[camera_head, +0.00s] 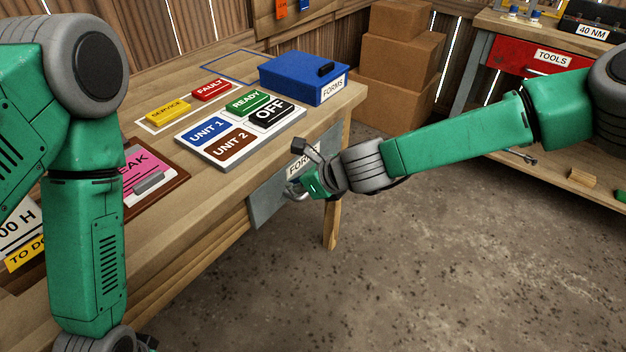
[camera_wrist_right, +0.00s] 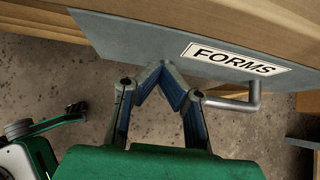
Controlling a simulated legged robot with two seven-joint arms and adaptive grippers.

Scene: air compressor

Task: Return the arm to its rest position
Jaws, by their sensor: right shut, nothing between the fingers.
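My right arm (camera_head: 455,135) reaches in from the right, stretched towards the front of the wooden workbench. Its gripper (camera_wrist_right: 165,70) is shut and empty, with the fingertips meeting in the right wrist view. It is close to a grey panel (camera_wrist_right: 130,38) labelled FORMS at the bench edge; the panel also shows in the head view (camera_head: 265,203). A bent metal handle (camera_wrist_right: 253,98) on the panel runs behind the right finger; I cannot tell whether they touch. My left arm (camera_head: 88,250) hangs down at the left, its gripper below the frame.
The workbench (camera_head: 215,190) carries a blue FORMS box (camera_head: 300,75), a sign board (camera_head: 205,152) with coloured tiles, and a pink card (camera_head: 150,170). Cardboard boxes (camera_head: 395,85) and a bench with a red TOOLS drawer (camera_head: 525,55) stand behind. Open concrete floor (camera_head: 430,270) lies below my right arm.

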